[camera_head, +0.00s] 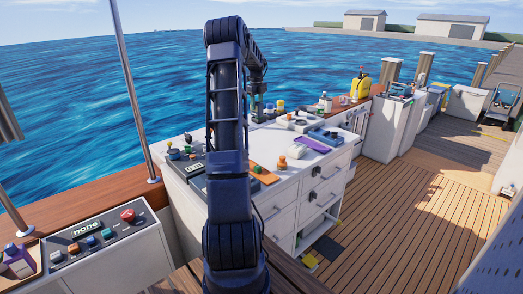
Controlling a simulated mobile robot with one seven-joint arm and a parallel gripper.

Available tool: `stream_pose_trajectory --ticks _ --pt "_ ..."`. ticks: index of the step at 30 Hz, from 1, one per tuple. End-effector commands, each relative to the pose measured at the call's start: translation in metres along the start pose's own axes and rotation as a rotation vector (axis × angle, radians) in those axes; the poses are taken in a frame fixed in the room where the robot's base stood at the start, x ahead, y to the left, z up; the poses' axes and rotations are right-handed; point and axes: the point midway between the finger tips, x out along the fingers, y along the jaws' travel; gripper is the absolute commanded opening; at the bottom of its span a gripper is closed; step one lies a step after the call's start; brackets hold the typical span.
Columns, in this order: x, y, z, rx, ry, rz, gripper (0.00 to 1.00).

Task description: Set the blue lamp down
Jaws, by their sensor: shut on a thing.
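My gripper (257,104) is small and partly behind my own arm, over the far part of the white worktop (240,186). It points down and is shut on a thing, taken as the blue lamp. That thing is too small and too hidden for me to tell its shape, or whether it touches the worktop. I cannot pick out a blue lamp clearly anywhere else.
A yellow container (361,86) stands behind. A button panel (96,238) is at left. The wooden deck (410,215) is largely clear.

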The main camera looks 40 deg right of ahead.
Motion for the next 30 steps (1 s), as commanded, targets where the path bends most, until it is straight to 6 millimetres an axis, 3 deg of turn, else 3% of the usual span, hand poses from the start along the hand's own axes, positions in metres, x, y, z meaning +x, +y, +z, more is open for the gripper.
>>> stream_pose_trajectory --ticks 4,8,24,30 --pt "-0.004 -0.014 -0.016 0.087 -0.001 0.0 0.12" --pt "0.007 -0.017 -0.019 0.108 0.0 0.001 0.12" --pt "0.121 -0.016 -0.019 0.107 0.0 0.002 0.12" --pt "0.147 -0.017 -0.019 0.106 0.0 0.0 0.12"
